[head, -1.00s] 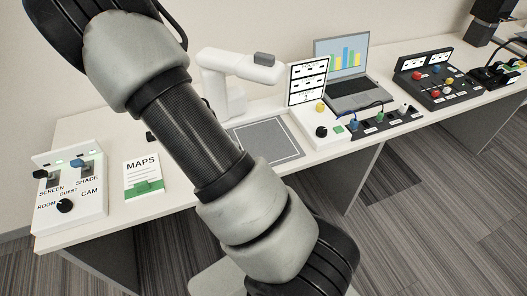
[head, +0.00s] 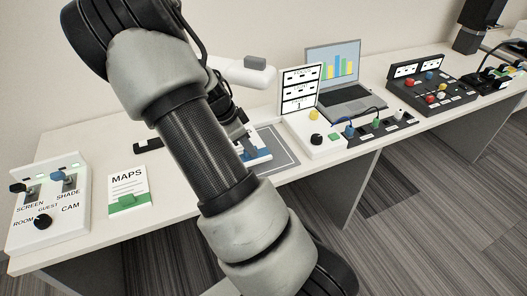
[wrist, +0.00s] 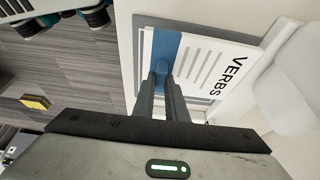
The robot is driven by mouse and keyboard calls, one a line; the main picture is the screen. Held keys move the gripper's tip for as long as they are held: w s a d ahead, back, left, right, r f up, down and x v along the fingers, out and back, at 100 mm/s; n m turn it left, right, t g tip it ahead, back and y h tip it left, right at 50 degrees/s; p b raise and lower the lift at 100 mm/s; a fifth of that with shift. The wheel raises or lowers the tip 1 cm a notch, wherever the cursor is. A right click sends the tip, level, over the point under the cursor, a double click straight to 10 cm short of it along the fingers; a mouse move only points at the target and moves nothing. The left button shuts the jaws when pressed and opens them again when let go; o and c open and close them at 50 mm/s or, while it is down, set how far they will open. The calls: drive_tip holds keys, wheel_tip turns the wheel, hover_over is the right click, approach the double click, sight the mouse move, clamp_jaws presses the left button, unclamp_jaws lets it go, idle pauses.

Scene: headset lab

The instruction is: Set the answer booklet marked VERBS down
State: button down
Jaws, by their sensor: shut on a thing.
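The VERBS booklet (wrist: 208,66) is white with a blue band, and its title reads clearly in the wrist view. My gripper (wrist: 163,78) is shut on it at the blue band. In the head view my gripper (head: 246,146) is partly behind my arm, and only a blue and white part of the booklet (head: 262,155) shows. The booklet is over the grey mat with a white outline (head: 282,146), below the white document camera (head: 245,72). I cannot tell whether the booklet touches the mat.
The MAPS booklet (head: 128,190) with a green band lies on the white desk to the left, beside a switch panel (head: 48,212). A white panel with a yellow knob (head: 314,114), a laptop (head: 345,98) and a black control box (head: 430,88) stand to the right.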

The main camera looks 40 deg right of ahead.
sight(264, 152)
drive_tip(key=d, duration=0.2)
drive_tip(key=s+d, duration=0.1)
drive_tip(key=d, duration=0.2)
drive_tip(key=shift+a+f+b, duration=0.1)
drive_tip(key=shift+f+b, duration=0.4)
drive_tip(key=shift+f, duration=1.25)
drive_tip(key=c, duration=1.8)
unclamp_jaws()
drive_tip(key=shift+f, duration=0.1)
drive_tip(key=shift+o, duration=0.2)
